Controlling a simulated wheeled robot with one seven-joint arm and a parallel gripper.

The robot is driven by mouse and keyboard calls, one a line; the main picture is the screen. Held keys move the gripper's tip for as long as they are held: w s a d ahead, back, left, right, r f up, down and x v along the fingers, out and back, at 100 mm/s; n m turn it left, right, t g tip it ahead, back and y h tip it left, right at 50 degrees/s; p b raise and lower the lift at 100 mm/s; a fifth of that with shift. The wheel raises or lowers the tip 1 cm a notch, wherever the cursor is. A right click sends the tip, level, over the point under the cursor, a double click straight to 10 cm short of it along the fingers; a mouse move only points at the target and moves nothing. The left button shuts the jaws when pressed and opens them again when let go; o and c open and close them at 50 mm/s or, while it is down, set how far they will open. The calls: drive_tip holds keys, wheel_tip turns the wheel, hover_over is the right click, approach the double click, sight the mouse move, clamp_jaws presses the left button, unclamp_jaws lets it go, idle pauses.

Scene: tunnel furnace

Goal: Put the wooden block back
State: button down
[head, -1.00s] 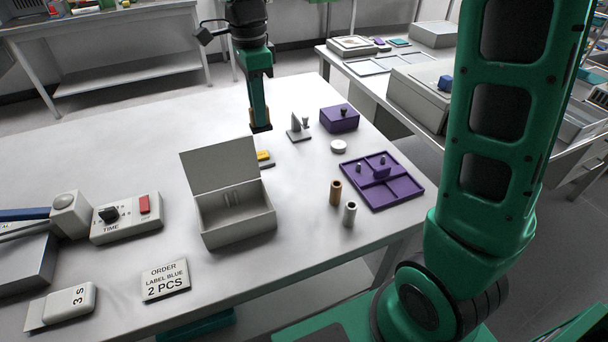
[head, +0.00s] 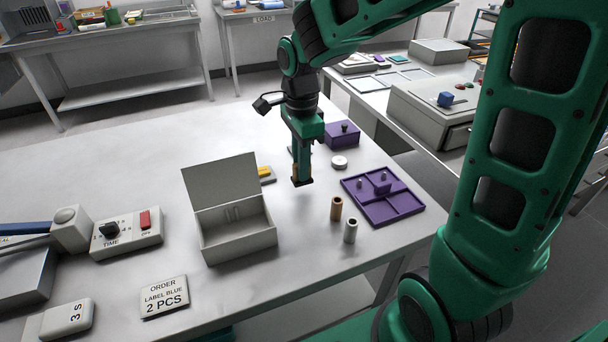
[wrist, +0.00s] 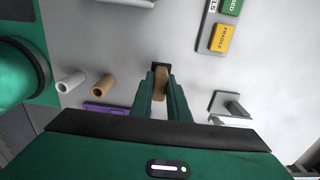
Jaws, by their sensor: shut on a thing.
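The wooden block (wrist: 161,82) is a small brown piece with a black end, and it sits between my fingertips in the wrist view. In the head view only a sliver of the brown block shows, with its dark end just above the table. My gripper (head: 301,176) is shut on it and points down. It is over the table right of the open grey box and left of the brown tube. The fingers hide part of the block.
The grey box (head: 236,244) has its lid up. A yellow label block (head: 265,173) is left of my gripper. Bare table lies in front.

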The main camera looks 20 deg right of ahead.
drive_tip(key=shift+f, duration=1.8)
drive_tip(key=c, duration=1.7)
unclamp_jaws()
drive_tip(key=shift+f, duration=0.1)
wheel_tip(320, 180, up, 12)
drive_tip(key=shift+r, duration=0.15)
drive_tip(key=s+d+f+n, duration=0.2)
drive_tip(key=s+d+n, duration=0.2)
drive_tip(key=s+d, duration=0.2)
drive_tip(key=s+d+f+n, duration=0.2)
drive_tip(key=s+d, duration=0.4)
drive_tip(key=s, duration=0.3)
drive_tip(key=s+d+f+n, duration=0.2)
drive_tip(key=s+d+n, duration=0.3)
drive_tip(key=s, duration=0.3)
drive_tip(key=shift+s+d+n, duration=0.2)
drive_tip(key=shift+d+n, duration=0.1)
drive_tip(key=shift+d, duration=0.55)
